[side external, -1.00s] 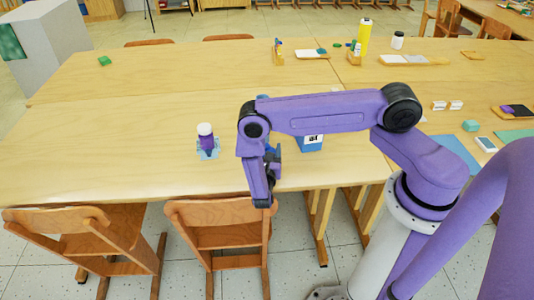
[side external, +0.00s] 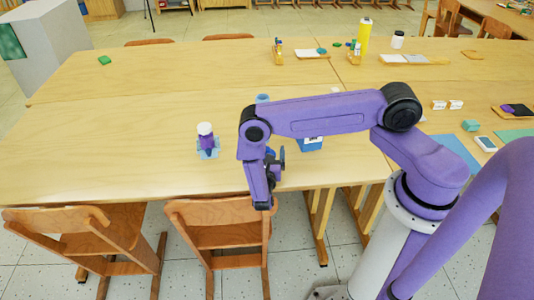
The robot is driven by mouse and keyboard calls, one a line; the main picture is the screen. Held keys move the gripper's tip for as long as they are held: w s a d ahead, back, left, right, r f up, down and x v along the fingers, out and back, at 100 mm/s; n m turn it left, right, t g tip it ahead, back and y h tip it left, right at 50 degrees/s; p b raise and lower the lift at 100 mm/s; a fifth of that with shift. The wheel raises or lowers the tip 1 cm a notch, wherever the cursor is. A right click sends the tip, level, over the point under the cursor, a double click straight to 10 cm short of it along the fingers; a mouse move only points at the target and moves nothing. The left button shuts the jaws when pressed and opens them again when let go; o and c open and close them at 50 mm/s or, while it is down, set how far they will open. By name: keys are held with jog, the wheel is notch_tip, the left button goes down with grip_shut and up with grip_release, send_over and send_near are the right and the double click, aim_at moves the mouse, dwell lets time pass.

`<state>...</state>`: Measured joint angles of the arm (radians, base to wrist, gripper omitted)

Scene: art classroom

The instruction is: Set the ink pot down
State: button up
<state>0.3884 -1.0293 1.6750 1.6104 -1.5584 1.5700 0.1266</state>
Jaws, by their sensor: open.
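A small purple pot with a white lid (side external: 206,138), which looks like the ink pot, stands upright on the near table. A light blue piece (side external: 208,153) surrounds its lower part; I cannot tell whether it is a holder or a stand. My gripper (side external: 275,164) is to the right of the pot, over the table's near edge and clear of the pot. It is open. The wrist hides most of its fingers, and a bit of blue shows beside them that I cannot make out.
A blue box with a white label (side external: 312,143) stands just right of my gripper. A blue cup-like thing (side external: 262,99) shows behind my arm. Wooden chairs (side external: 222,235) stand at the near edge. The tabletop (side external: 110,130) left of the pot is clear.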

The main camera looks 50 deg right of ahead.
jog(key=v, duration=0.3)
jog(key=shift+a+r, duration=0.1)
jog(key=shift+r, duration=0.25)
notch_tip(320, 180, up, 5)
jog(key=shift+f, duration=0.15)
jog(key=shift+r, duration=1)
jog(key=s+a+r+m+g+y, duration=0.3)
jog(key=s+r+m+g+y, duration=0.2)
jog(key=s+r, duration=0.5)
jog(key=s+a+r+m+g+y, duration=0.4)
jog(key=s+r+m+y, duration=0.3)
jog(key=s, duration=1.1)
notch_tip(320, 180, up, 3)
jog(key=g+y, duration=0.1)
jog(key=y, duration=0.2)
jog(key=shift+a+r+m, duration=0.2)
jog(key=shift+m, duration=0.2)
